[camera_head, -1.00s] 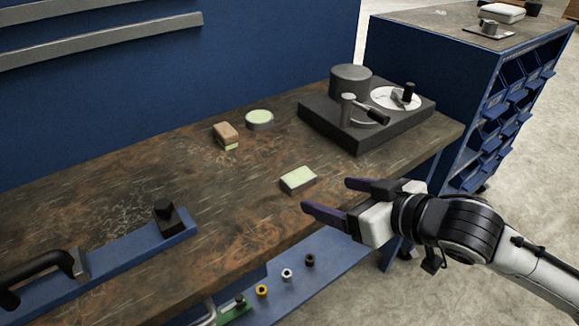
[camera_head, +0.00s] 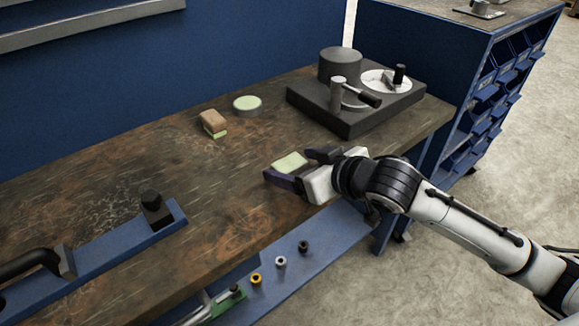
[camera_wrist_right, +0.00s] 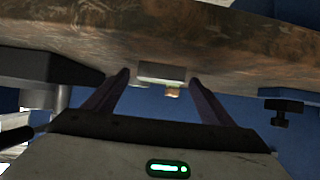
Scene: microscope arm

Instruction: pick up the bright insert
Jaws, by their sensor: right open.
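A small block with a pale green top (camera_head: 290,161), the brightest-looking candidate for the insert, lies on the brown worktop near its front edge. My right gripper (camera_head: 291,165) is open, with its dark fingertips on either side of the block's near end in the head view. In the upside-down right wrist view, the block (camera_wrist_right: 162,71) shows between and just beyond the fingertips (camera_wrist_right: 159,80). Whether the fingers touch it cannot be told. My left gripper is not in view.
A brown block with a green base (camera_head: 213,122) and a round pale-green-topped disc (camera_head: 247,104) stand farther back. A dark device with a cylinder and lever (camera_head: 345,115) stands at the right.

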